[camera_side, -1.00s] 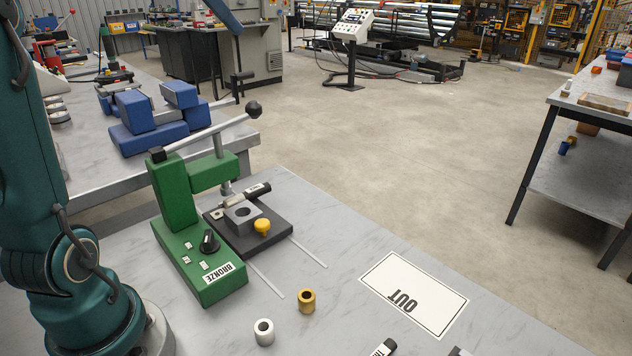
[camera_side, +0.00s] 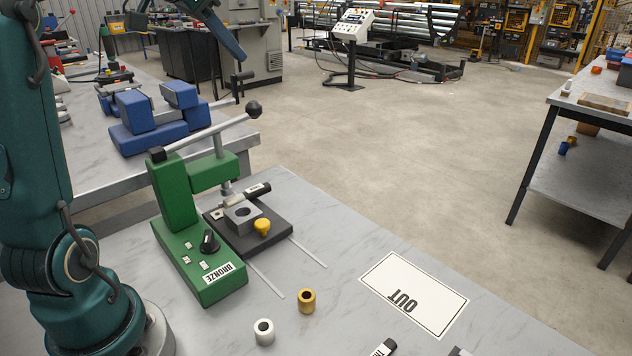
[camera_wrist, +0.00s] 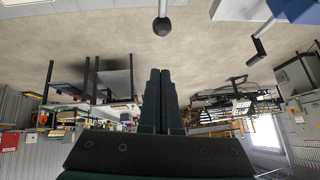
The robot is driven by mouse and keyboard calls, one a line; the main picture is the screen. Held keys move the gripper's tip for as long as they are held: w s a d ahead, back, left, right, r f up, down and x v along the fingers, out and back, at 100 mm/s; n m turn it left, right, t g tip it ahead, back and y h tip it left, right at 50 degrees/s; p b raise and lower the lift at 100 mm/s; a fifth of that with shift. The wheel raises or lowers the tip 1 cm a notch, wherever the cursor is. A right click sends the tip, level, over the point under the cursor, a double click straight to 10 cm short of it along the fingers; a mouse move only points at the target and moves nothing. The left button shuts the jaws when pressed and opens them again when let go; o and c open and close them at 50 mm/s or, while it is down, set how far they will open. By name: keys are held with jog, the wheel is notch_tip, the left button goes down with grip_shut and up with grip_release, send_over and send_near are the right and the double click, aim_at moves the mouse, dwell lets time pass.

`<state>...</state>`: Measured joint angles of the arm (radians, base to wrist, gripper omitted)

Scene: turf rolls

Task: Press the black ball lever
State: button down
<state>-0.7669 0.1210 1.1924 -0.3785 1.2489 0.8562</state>
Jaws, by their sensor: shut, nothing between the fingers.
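The black ball (camera_side: 254,109) tops a grey lever (camera_side: 205,133) that slants up and right from the green press (camera_side: 175,195). In the wrist view the ball (camera_wrist: 163,26) hangs at the top centre, in line with my fingertips and apart from them. My gripper (camera_wrist: 160,72) is shut and empty, its two dark fingers side by side. In the side view my gripper (camera_side: 240,58) comes down from the top edge and ends above the ball, slightly left of it, with a clear gap.
A silver ring (camera_side: 264,332) and a bronze ring (camera_side: 306,301) stand in front. An OUT plate (camera_side: 415,294) lies right.

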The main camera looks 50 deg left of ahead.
send_over(250, 108)
jog(key=f, duration=0.4)
jog(key=shift+w+d+f, duration=0.2)
jog(key=shift+d, duration=0.1)
jog(key=shift+s+a+f, duration=0.15)
jog(key=shift+a+f, duration=0.05)
jog(key=shift+f, duration=0.65)
jog(key=shift+s+a+f, duration=0.15)
jog(key=shift+f, duration=0.7)
